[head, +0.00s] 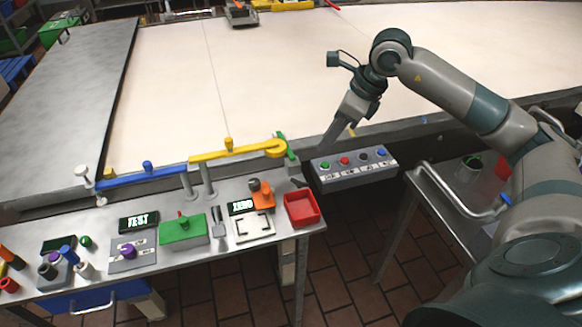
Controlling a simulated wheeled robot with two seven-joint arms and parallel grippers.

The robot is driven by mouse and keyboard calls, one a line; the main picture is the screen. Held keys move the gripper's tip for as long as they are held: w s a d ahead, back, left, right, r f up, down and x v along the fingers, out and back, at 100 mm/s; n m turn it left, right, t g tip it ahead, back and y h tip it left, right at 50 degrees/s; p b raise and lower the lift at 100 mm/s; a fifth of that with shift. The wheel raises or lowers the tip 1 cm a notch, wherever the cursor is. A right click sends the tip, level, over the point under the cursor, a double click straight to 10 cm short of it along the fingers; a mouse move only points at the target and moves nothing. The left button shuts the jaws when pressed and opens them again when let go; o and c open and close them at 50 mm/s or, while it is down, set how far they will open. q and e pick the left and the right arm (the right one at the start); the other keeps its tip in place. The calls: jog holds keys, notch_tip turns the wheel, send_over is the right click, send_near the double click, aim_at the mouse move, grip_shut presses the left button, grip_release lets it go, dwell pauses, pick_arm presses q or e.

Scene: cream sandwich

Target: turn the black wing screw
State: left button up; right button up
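My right gripper (332,137) points down and left from the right arm, above the far edge of the workbench, near the green bracket (291,160) at the end of the yellow bar (232,153). Its fingers show edge-on as one narrow shape, so I cannot tell if they are open. A small dark piece (298,182) below the green bracket may be the black wing screw, but it is too small to be sure. It is below and left of the gripper, apart from it in the picture. My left gripper is out of view.
A button box (352,172) with green, red, black and blue buttons is right of the bench. A red tray (302,209), an orange part (263,196) and a green block (183,231) stand on the metal bench (270,226). A wide cream surface (260,75) lies behind.

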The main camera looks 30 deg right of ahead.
jog(key=shift+s+d+r, duration=0.25)
jog(key=shift+d, duration=0.05)
jog(key=p, duration=0.6)
send_near(300, 181)
jog(key=x, duration=0.6)
jog(key=shift+w+f, duration=0.2)
jog(key=shift+f, duration=0.1)
jog(key=shift+w+a+f, duration=0.1)
jog(key=shift+a+f, duration=0.05)
jog(key=shift+f, duration=0.3)
grip_shut()
